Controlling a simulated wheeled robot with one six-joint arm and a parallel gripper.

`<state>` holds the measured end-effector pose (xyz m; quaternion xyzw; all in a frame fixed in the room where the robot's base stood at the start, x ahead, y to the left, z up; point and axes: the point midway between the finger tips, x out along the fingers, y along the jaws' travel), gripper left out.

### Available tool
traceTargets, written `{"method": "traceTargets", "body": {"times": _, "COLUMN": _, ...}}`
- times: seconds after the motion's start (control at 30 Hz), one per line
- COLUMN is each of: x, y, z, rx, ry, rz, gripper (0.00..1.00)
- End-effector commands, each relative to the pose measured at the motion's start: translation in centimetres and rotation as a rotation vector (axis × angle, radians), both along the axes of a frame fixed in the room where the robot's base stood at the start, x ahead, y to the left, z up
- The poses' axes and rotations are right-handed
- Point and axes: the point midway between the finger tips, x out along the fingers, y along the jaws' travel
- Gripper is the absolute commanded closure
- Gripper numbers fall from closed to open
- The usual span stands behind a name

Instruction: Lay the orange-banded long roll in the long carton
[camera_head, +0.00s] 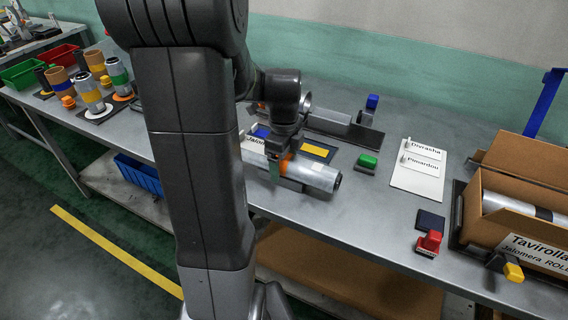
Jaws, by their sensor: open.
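The orange-banded long roll (317,174) is a silvery grey cylinder lying on the workbench, left of the middle of the bench. Its orange band shows right beside my gripper (279,168). My gripper points down at the roll by that band, its jaws open. The arm hides part of the roll's left portion, and I cannot tell whether the fingers touch it. The long carton (482,213) is an open brown box at the right end of the bench, with a label on its front. A grey roll with a dark band (505,206) lies inside it.
Between roll and carton are a green block (367,161), a white card (418,179) with names, a dark pad (430,221) and a red stamp-like block (429,243). A yellow-tipped dark piece (513,272) sits before the carton. Banded upright rolls (118,76) and bins stand far left.

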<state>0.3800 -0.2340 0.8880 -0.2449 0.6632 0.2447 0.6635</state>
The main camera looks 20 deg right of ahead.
Motion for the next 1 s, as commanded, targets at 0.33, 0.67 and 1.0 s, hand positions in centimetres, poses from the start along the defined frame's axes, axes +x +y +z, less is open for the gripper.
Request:
{"method": "traceTargets", "body": {"times": 0.33, "x": 0.0, "y": 0.0, "z": 0.0, "rx": 0.000, "ry": 0.000, "rz": 0.000, "gripper": 0.76}}
{"method": "traceTargets", "body": {"times": 0.67, "x": 0.1, "y": 0.0, "z": 0.5, "rx": -0.002, "ry": -0.003, "rz": 0.000, "gripper": 0.84}}
{"method": "traceTargets", "body": {"times": 1.0, "x": 0.1, "y": -0.1, "z": 6.5, "rx": -0.003, "ry": -0.005, "rz": 0.000, "gripper": 0.84}}
